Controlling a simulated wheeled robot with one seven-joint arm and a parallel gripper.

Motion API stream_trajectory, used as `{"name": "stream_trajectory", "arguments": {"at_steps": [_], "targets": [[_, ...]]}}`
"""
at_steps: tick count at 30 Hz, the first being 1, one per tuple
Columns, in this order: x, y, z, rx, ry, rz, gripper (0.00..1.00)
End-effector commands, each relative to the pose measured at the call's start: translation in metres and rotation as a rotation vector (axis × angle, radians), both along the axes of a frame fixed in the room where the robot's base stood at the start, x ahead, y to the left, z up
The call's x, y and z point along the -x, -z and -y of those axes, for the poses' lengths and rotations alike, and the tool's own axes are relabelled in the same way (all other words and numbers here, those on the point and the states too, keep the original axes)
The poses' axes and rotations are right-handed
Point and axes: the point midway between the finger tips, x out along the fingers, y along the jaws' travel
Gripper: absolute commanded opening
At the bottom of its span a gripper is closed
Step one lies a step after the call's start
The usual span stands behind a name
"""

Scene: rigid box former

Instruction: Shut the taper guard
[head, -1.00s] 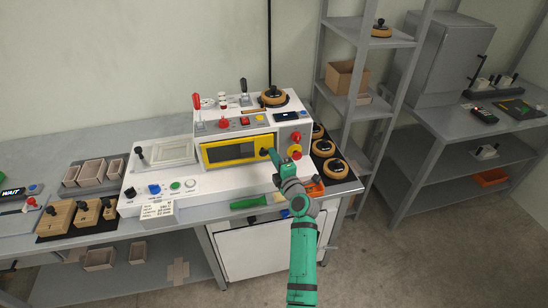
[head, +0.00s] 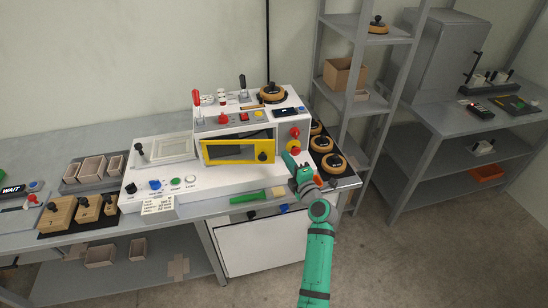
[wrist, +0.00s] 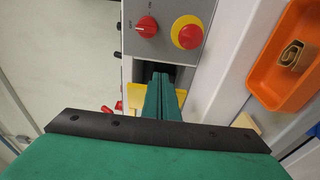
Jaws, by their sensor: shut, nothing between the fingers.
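The taper guard (head: 225,160) is a yellow-framed window with a black knob (head: 263,156) on the front of the white machine (head: 150,186). In the head view a dark gap shows above its top edge, so it stands away from the opening there. My gripper (head: 286,158) is just right of the knob, apart from it, below the red and yellow buttons. In the wrist view my gripper's green fingers (wrist: 162,92) are together and empty. Yellow parts, perhaps the guard, show partly hidden behind them.
A red knob (wrist: 147,27) and a red button on a yellow ring (wrist: 188,36) sit on the grey panel near my fingers. An orange bin (wrist: 283,70) is at the right. A green-handled tool (head: 250,197) lies along the machine's front edge.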

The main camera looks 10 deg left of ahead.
Motion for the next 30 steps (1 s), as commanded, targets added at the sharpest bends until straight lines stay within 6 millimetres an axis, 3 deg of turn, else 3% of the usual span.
{"name": "stream_trajectory", "arguments": {"at_steps": [1, 6, 13, 17, 24, 30], "targets": [[-0.003, 0.000, 0.012, 0.000, 0.004, 0.000, 0.00], [-0.008, 0.000, 0.027, -0.001, -0.010, 0.001, 0.00], [-0.011, 0.001, 0.039, 0.001, -0.015, -0.001, 0.00], [-0.003, 0.011, 0.037, 0.009, 0.010, -0.025, 0.00], [0.049, 0.042, -0.007, 0.040, 0.118, -0.098, 0.00], [0.107, 0.043, -0.036, 0.042, 0.224, -0.097, 0.00]]}}
